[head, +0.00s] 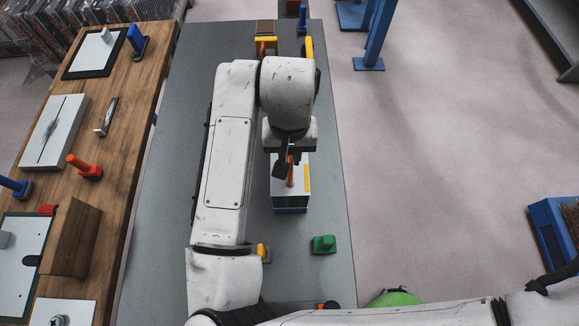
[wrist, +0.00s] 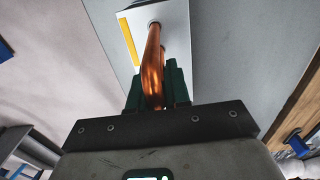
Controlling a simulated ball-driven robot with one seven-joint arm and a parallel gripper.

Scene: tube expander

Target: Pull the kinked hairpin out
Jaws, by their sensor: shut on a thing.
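The copper hairpin (wrist: 153,62) runs from between my gripper's fingers to a dark hole in the pale top face of a block (wrist: 176,35). Its far end meets the hole; how deep it sits is hidden. A second copper length shows beside it. My gripper (wrist: 157,92) has dark green fingers and is shut on the hairpin. In the head view the hairpin (head: 290,174) shows as a short copper piece below my gripper (head: 286,160), over the block (head: 280,196) with its yellow strip. My arm partly hides the block there.
The block stands on a long grey bench (head: 335,225). A green piece (head: 324,244) lies near it. A yellow fixture (head: 266,45) stands at the bench's far end. A wooden table (head: 125,130) with clamps and plates is at left. Open floor is at right.

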